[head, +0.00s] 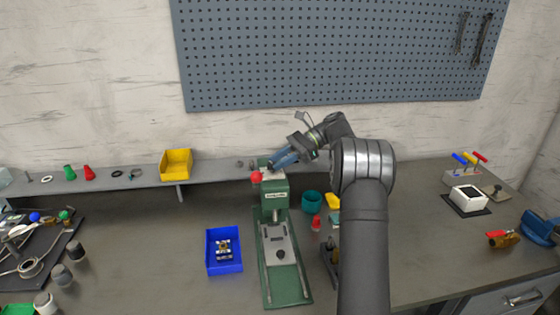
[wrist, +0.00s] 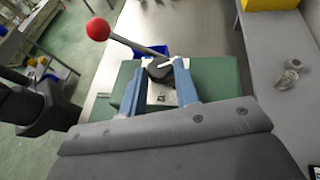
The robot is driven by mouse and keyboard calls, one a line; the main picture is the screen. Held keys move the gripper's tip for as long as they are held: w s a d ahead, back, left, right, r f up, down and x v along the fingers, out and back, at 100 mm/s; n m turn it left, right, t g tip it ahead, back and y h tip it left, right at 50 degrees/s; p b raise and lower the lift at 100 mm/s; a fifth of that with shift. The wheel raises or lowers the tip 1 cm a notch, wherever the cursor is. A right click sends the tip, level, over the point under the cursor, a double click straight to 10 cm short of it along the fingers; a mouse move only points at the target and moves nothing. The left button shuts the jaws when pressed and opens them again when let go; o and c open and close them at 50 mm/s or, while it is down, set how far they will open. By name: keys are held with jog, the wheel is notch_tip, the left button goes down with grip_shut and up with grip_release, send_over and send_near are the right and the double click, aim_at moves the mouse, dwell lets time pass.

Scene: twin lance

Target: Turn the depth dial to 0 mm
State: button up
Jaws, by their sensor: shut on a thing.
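The green press (head: 275,190) stands on the bench in the middle of the head view. The black depth dial (wrist: 158,68) is on top of it, above a pale plate (wrist: 161,95) with dark marks. My gripper (head: 272,163) reaches down to the press top from the upper right. In the wrist view my gripper (wrist: 157,82) has its blue fingers on either side of the dial, shut on it. The scale reading is too small to tell. In the head view the dial is hidden by the fingers.
A lever with a red ball (wrist: 98,29) sticks out beside the dial, close to the fingers; the ball also shows in the head view (head: 256,178). A blue tray (head: 224,268) stands left of the press. A yellow bin (head: 177,164) is on the shelf behind.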

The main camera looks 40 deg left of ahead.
jog(key=o, duration=1)
jog(key=shift+c, duration=0.2)
